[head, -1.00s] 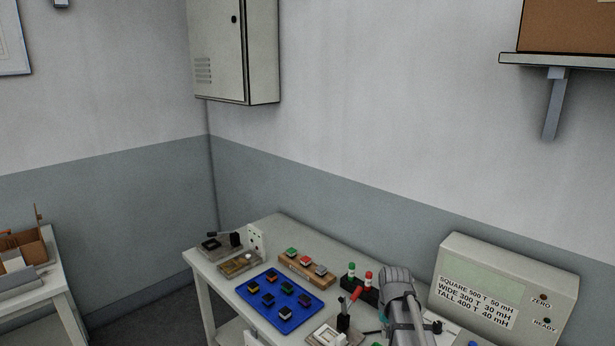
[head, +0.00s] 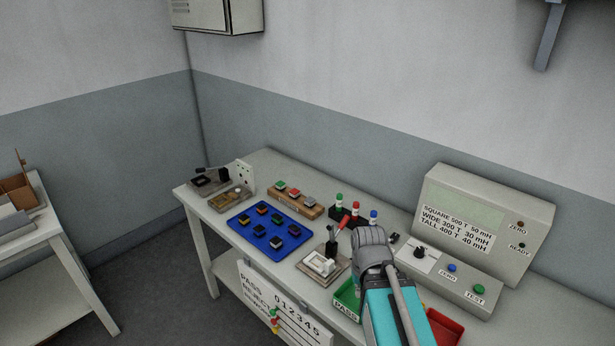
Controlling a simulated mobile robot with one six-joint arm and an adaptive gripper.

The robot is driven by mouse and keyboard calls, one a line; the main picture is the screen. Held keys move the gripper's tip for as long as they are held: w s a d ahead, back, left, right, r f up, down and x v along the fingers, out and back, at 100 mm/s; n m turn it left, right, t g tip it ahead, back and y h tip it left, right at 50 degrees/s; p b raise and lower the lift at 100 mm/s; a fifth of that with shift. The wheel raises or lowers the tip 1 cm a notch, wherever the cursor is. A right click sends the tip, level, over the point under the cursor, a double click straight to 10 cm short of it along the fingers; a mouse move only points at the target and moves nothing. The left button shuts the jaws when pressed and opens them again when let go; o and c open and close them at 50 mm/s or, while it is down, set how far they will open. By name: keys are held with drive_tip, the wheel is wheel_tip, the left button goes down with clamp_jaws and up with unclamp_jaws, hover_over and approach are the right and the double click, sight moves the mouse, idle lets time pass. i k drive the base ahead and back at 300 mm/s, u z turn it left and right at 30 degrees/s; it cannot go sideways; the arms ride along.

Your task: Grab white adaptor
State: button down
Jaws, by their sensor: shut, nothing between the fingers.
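Nothing in view can be told for sure as the white adaptor. A white square piece (head: 320,263) sits in a grey clamp fixture (head: 309,270) near the table's front edge. My arm comes up from the bottom, right of the fixture. Its grey rounded link hides part of the table, and my gripper's fingers do not show.
A green PASS bin (head: 346,299) and a red bin (head: 445,328) flank my arm. A meter box (head: 487,225) stands at the right. A red-handled clamp (head: 334,240) rises by the fixture. A wooden block (head: 295,204) and another fixture (head: 222,182) stand at the back left.

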sight(324, 267)
drive_tip(key=k, duration=1.3)
drive_tip(key=z, duration=0.45)
drive_tip(key=i, duration=1)
drive_tip(key=u, duration=0.2)
